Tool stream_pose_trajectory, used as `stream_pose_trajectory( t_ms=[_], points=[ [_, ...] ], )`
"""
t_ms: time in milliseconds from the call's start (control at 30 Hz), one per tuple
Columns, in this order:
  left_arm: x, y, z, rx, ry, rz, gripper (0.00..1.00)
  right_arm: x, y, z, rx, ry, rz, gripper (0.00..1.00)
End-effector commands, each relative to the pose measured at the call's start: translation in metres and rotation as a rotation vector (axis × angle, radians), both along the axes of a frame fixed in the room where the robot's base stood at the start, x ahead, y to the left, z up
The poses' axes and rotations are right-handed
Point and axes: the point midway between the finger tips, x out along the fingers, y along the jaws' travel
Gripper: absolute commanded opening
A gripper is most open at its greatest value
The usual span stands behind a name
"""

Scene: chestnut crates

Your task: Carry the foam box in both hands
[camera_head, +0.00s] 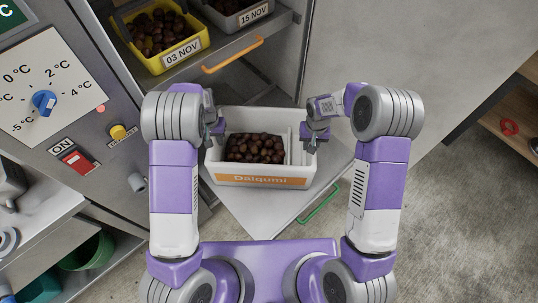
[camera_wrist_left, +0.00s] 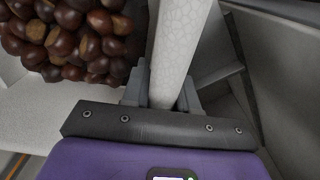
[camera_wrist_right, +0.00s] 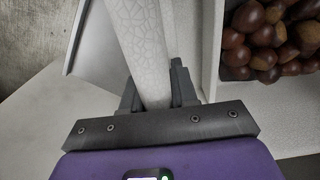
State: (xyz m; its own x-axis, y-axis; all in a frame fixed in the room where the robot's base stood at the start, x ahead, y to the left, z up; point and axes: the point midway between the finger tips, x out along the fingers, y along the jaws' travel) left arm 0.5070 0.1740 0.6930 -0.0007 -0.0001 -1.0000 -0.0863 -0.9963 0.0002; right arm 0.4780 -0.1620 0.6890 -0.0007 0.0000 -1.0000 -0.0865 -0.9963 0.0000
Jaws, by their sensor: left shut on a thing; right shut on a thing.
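In the right wrist view the opposite wall (camera_wrist_right: 143,50) is between the fingers. The box is over a pale shelf; I cannot tell whether it touches it.
The pale shelf (camera_head: 256,220) has a green handle (camera_head: 318,203). Behind it, a yellow crate (camera_head: 190,53) marked "03 NOV" and a crate marked "15 NOV" sit inside the cabinet. A control panel (camera_head: 60,85) with a dial stands left. Grey floor is open at right.

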Motion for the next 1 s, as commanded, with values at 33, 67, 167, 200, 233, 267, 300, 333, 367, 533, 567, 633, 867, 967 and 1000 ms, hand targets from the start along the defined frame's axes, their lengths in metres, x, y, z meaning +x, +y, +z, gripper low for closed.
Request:
stream_pose_trajectory(
  t_ms=[33, 67, 167, 200, 233, 267, 300, 333, 367, 533, 567, 633, 867, 967, 1000],
  points=[
    [0.001, 0.0, -0.003, -0.001, -0.002, 0.0, 0.0, 0.001, 0.0, -0.003, 0.001, -0.003, 0.0, 0.0],
    [0.0, 0.0, -0.002, 0.0, 0.0, 0.0, 0.33, 0.0, 0.0, -0.002, 0.0, 0.0, 0.0, 0.33],
    [0.0, 0.0, -0.001, 0.0, 0.0, 0.0, 0.48, 0.0, 0.0, -0.001, 0.0, 0.0, 0.0, 0.48],
    [0.0, 0.0, -0.001, 0.0, 0.0, 0.0, 0.54, 0.0, 0.0, -0.001, 0.0, 0.0, 0.0, 0.54],
    [0.0, 0.0, -0.001, 0.0, 0.0, 0.0, 0.54, 0.0, 0.0, -0.001, 0.0, 0.0, 0.0, 0.54],
    [0.0, 0.0, -0.001, 0.0, 0.0, 0.0, 0.54, 0.0, 0.0, -0.001, 0.0, 0.0, 0.0, 0.54],
    [0.0, 0.0, -0.001, 0.0, 0.0, 0.0, 0.54, 0.0, 0.0, -0.001, 0.0, 0.0, 0.0, 0.54],
    [0.0, 0.0, -0.001, 0.0, 0.0, 0.0, 0.54, 0.0, 0.0, -0.001, 0.0, 0.0, 0.0, 0.54],
    [0.0, 0.0, -0.001, 0.0, 0.0, 0.0, 0.54, 0.0, 0.0, -0.001, 0.0, 0.0, 0.0, 0.54],
    [0.0, 0.0, 0.002, 0.0, -0.001, 0.0, 0.54, 0.0, 0.0, -0.001, 0.0, 0.0, 0.0, 0.54],
    [0.001, 0.0, 0.004, -0.001, -0.002, 0.0, 0.54, 0.0, 0.0, -0.001, 0.0, 0.0, 0.0, 0.54],
    [0.001, 0.0, 0.012, -0.001, -0.003, 0.0, 0.54, 0.0, 0.0, -0.001, 0.0, 0.0, 0.0, 0.54],
    [0.001, 0.0, 0.06, -0.002, -0.005, 0.0, 0.54, 0.0, 0.0, -0.001, 0.0, 0.0, 0.0, 0.54],
    [0.001, 0.0, 0.081, -0.003, -0.006, 0.0, 0.54, 0.0, 0.0, -0.001, 0.0, 0.0, 0.0, 0.54],
    [0.001, 0.0, 0.088, -0.001, -0.005, 0.0, 0.54, 0.0, 0.0, -0.001, 0.0, 0.0, 0.0, 0.54]
  ],
)
